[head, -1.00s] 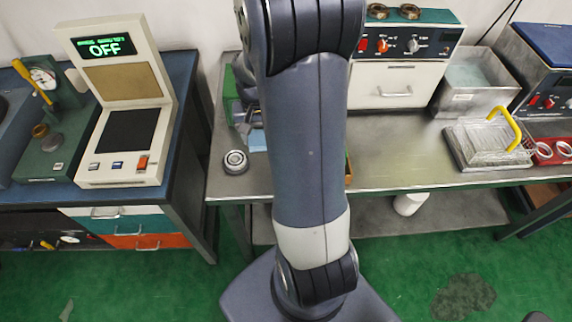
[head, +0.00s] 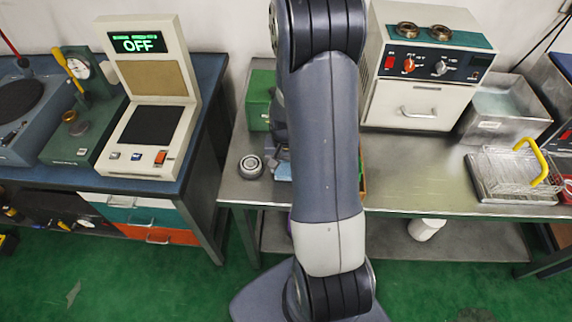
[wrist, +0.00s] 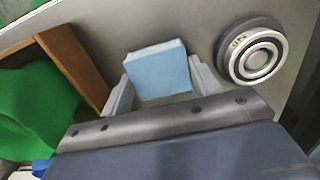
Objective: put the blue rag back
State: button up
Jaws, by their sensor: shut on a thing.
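The blue rag (wrist: 158,70) is a pale blue, square, folded pad in the wrist view. My gripper (wrist: 161,84) is shut on it, one finger at each side. The rag's far end sticks out past the fingertips. In the head view a small pale blue patch of the rag (head: 284,171) shows left of my arm, over the steel table (head: 420,170). My arm hides the gripper there. The wrist view does not clearly show how high the rag is above the steel.
A bearing ring (wrist: 252,52) lies close right of the gripper in the wrist view. A wooden edge (wrist: 75,62) stands at left, with green cloth (wrist: 35,105) beyond it. A white oven (head: 415,100) and wire basket (head: 515,172) stand on the table's right side.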

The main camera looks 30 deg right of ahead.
aim_at(286, 168)
jog(key=shift+f, duration=0.2)
jog(key=o, duration=0.9)
jog(key=shift+r, duration=0.15)
notch_tip(286, 168, up, 12)
jog(key=shift+r, duration=0.1)
